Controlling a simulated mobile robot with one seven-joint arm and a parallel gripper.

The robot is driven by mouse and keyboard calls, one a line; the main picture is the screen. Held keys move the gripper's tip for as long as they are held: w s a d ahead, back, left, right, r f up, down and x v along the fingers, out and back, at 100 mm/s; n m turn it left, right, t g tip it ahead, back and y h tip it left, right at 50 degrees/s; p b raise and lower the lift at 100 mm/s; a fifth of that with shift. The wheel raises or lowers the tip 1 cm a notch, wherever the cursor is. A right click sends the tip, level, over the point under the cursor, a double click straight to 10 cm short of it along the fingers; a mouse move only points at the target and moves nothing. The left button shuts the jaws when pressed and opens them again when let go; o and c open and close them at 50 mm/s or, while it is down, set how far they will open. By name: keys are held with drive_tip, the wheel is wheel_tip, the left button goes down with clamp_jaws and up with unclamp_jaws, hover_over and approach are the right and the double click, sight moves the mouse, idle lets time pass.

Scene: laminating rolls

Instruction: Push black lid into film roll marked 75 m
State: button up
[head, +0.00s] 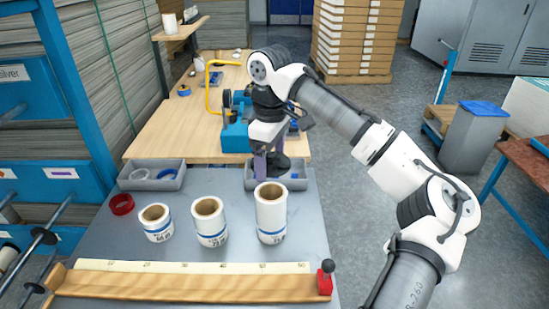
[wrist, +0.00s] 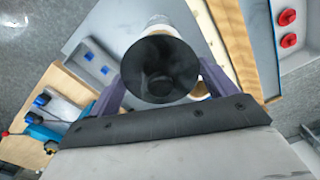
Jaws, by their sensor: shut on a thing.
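Three white film rolls with brown cores and blue bands stand upright on the grey table: a short one (head: 157,228) at left, a medium one (head: 210,227) in the middle and the tallest (head: 271,220) at right. Their printed markings are too small to read. My gripper (head: 267,172) is behind the tallest roll, over the right grey tray. It is shut on the black lid (head: 282,162). In the wrist view the round lid (wrist: 160,68) sits between the fingers, its wide face towards the camera. It hides most of what lies beyond it.
A left grey tray (head: 133,184) holds rings; the right grey tray (head: 303,184) holds small blue parts. A red ring (head: 122,204) lies left of the rolls. A wooden ruler board (head: 180,285) with a red-handled stop (head: 326,278) runs along the front. A wooden table (head: 165,137) stands behind.

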drive_tip(key=shift+s+f, duration=0.1)
drive_tip(key=shift+f, duration=0.15)
drive_tip(key=shift+f+b, duration=3.55)
drive_tip(key=shift+b, duration=0.25)
drive_tip(key=shift+f, duration=0.45)
drive_tip(key=shift+f, duration=0.1)
drive_tip(key=o, duration=0.8)
drive_tip(key=shift+o, duration=0.2)
